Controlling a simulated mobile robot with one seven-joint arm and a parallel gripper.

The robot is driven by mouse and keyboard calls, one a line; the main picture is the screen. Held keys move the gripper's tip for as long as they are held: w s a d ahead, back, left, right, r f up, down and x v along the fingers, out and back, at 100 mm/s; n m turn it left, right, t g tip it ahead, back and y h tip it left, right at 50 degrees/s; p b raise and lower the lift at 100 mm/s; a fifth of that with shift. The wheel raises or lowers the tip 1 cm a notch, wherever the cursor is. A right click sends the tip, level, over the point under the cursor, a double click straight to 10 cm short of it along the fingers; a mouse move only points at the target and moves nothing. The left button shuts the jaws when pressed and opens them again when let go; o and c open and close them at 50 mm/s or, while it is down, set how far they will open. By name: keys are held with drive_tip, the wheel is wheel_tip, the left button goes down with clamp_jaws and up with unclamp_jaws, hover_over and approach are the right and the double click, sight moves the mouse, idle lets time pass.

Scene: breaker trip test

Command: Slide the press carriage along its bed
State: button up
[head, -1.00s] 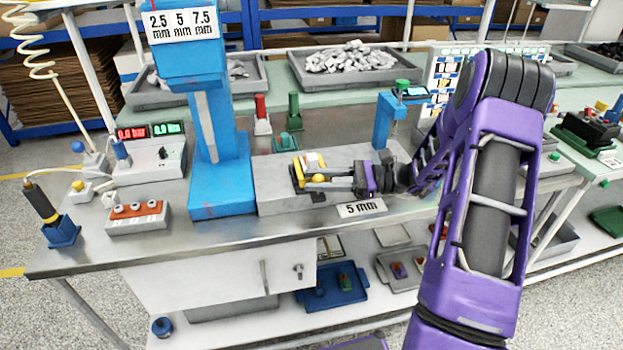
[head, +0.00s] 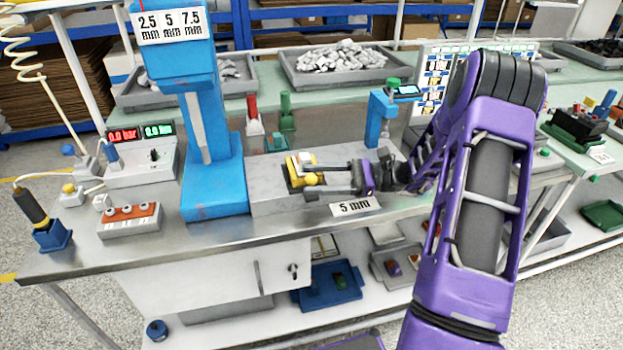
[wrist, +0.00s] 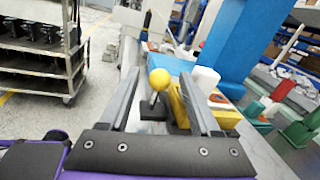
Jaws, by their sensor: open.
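The press carriage (head: 293,170) is a yellow block with a white piece on top. It sits on the grey bed (head: 275,200), right of the blue press column. A yellow ball knob (head: 311,179) sticks out from its right side; in the wrist view the knob (wrist: 159,79) stands on a thin metal stem. My gripper (head: 316,180) reaches in from the right, low over the bed. In the wrist view my gripper (wrist: 160,74) is open, with one finger on each side of the knob. Gaps show beside the ball; contact lower down cannot be told.
The blue press column (head: 213,185) stands close left of the carriage. A "5 mm" label (head: 356,206) lies at the bed's front edge. A small blue stand (head: 380,118) is behind my gripper. A button box (head: 130,220) and a display unit (head: 140,160) are at left.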

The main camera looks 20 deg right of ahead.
drive_tip(key=v, duration=1.6)
drive_tip(key=shift+s, duration=0.15)
